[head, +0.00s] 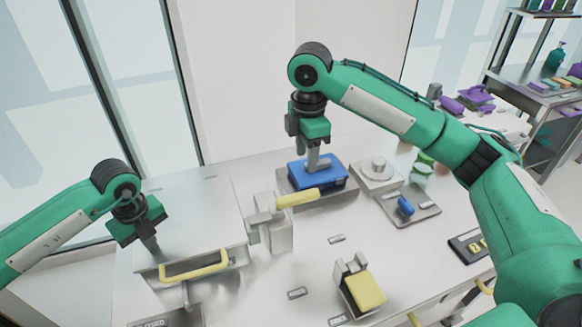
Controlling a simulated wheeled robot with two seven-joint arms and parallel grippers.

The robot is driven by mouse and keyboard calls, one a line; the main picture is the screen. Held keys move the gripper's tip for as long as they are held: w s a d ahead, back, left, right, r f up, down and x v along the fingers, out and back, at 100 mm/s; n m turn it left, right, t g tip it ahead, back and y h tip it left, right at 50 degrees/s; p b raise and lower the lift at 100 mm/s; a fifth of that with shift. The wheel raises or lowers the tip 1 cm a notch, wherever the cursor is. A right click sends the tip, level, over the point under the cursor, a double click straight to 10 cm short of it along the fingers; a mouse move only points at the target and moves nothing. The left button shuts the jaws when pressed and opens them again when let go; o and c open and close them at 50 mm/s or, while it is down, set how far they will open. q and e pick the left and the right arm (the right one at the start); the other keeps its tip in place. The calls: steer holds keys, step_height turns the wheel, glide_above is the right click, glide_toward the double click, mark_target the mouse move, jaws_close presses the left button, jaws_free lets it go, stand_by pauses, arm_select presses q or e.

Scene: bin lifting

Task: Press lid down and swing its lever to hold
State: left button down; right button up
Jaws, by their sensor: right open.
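The blue lid (331,179) lies on a grey base at the back middle of the worktop. My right gripper (317,163) points down with its fingers at the lid's top; I cannot tell whether they press on it. It is open, with nothing seen between the fingers. A lever with a yellow handle (298,198) stands on a grey block just in front of the lid, its handle pointing right toward the lid's front edge. My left gripper (152,246) points down at the left, far from the lid and behind a yellow bar handle; its finger gap is not clear.
The yellow bar handle (194,270) is on a grey box at front left. A yellow-padded device (365,291) stands at front centre. A round grey dial (377,168) and a blue knob (405,206) on a plate are right of the lid. Small labels lie on the worktop.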

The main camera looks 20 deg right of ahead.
arm_select(q)
steer(key=shift+s+f, duration=0.15)
steer(key=shift+f, duration=0.25)
arm_select(e)
steer(key=shift+r, duration=0.3)
arm_select(q)
steer(key=shift+r, duration=0.15)
steer(key=shift+w+r+p, duration=0.2)
steer(key=shift+r+p, duration=0.3)
steer(key=shift+r, duration=0.4)
step_height(320, 180, up, 2)
steer(key=shift+r+p, duration=0.2)
steer(key=shift+p, duration=0.2)
step_height(320, 180, up, 2)
steer(key=shift+p, duration=0.45)
steer(key=shift+r, duration=0.55)
arm_select(e)
step_height(320, 180, up, 3)
steer(key=shift+f, duration=0.1)
steer(key=shift+w, duration=0.1)
